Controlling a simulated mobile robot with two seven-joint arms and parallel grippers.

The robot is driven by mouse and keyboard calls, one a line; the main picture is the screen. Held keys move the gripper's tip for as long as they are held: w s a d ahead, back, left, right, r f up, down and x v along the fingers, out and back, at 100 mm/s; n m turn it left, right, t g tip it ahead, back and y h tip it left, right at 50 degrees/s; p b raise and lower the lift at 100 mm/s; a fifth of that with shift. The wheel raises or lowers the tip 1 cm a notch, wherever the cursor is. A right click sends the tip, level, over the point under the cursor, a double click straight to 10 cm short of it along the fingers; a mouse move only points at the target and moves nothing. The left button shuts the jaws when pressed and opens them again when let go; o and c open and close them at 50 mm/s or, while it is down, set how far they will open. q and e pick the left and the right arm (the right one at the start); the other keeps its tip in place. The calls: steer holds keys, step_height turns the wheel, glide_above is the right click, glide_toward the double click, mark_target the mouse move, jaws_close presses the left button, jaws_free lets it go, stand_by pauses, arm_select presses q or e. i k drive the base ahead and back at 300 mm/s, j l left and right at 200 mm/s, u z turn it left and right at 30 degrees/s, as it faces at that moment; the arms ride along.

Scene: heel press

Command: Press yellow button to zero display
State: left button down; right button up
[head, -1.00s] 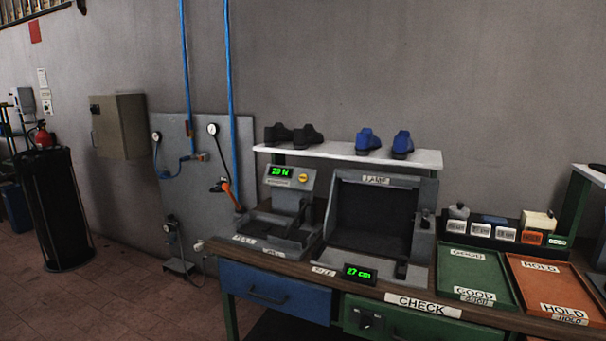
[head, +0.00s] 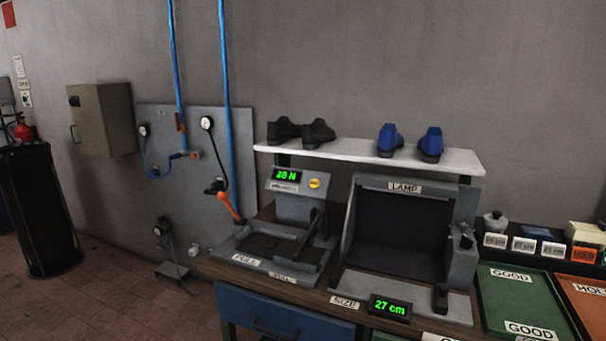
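The yellow button (head: 314,183) sits on the upper right of the grey pull tester's sloped panel (head: 297,206) in the head view. It is small and round, and nothing covers it. The green display (head: 287,175) to its left is lit and seems to read "20 N", though the first digit is hard to make out. The tester stands on the wooden bench, with a flat bed and a dark lever in front of the panel. Neither of my grippers shows in the head view.
A lamp box (head: 400,238) stands right of the tester, with a "27 cm" size display (head: 390,308) in front. A shelf (head: 370,155) with black and blue shoes runs behind. Green (head: 517,298) and orange trays lie at the right.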

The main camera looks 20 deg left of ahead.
mark_target(314, 183)
steer(key=i+j, duration=1.05)
steer(key=j, duration=0.15)
